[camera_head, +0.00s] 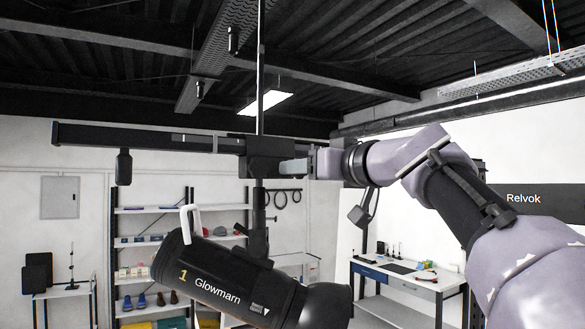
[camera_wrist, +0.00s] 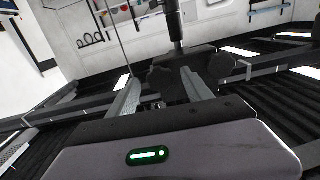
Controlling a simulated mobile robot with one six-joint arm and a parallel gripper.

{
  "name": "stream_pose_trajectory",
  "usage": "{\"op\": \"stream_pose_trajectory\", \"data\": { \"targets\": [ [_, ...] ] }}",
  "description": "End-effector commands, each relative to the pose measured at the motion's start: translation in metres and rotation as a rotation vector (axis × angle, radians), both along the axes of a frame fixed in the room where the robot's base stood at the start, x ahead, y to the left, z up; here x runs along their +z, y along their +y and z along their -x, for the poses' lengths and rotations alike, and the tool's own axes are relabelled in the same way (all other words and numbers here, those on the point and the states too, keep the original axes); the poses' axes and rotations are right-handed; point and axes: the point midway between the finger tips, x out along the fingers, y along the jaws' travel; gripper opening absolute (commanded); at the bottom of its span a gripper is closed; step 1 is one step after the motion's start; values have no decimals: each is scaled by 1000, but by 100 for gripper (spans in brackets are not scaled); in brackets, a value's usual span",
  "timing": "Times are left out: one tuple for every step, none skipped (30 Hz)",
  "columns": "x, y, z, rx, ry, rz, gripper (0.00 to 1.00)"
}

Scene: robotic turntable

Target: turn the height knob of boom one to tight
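Boom one is the dark horizontal bar (camera_head: 145,137) at upper left in the head view. It runs into a dark clamp block (camera_head: 268,158) on a thin upright pole (camera_head: 260,75). My gripper (camera_head: 298,168) reaches the block from the right, its grey fingers level with the block's right side. In the wrist view my gripper (camera_wrist: 161,76) has its fingers apart, with a dark rounded knob (camera_wrist: 162,79) between the tips; whether they touch it is unclear. A second dark rounded part (camera_wrist: 219,66) sits right of the fingers. The knob's setting is not readable.
A black lamp (camera_head: 215,280) marked "1 Glowmarn" hangs below the block. A dark weight (camera_head: 124,166) hangs from the boom's left end. Shelves (camera_head: 150,210) and a workbench (camera_head: 408,276) stand behind. Ceiling beams are overhead; the air left of the pole is mostly free.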

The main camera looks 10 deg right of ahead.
Motion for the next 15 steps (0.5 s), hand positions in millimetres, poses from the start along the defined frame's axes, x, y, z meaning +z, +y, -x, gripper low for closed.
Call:
{"op": "stream_pose_trajectory", "data": {
  "targets": [
    [0,0,0,0,0,0,57],
    [0,0,0,0,0,0,51],
    [0,0,0,0,0,0,43],
    [0,0,0,0,0,0,37],
    [0,0,0,0,0,0,31],
    [0,0,0,0,0,0,23],
    [0,0,0,0,0,0,17],
    [0,0,0,0,0,0,11],
    [0,0,0,0,0,0,4],
    [0,0,0,0,0,0,0],
    [0,0,0,0,0,0,0],
    [0,0,0,0,0,-1,0],
    [0,0,0,0,1,-2,0],
    [0,0,0,0,2,-4,0],
    [0,0,0,0,3,-7,0]
  ]
}}
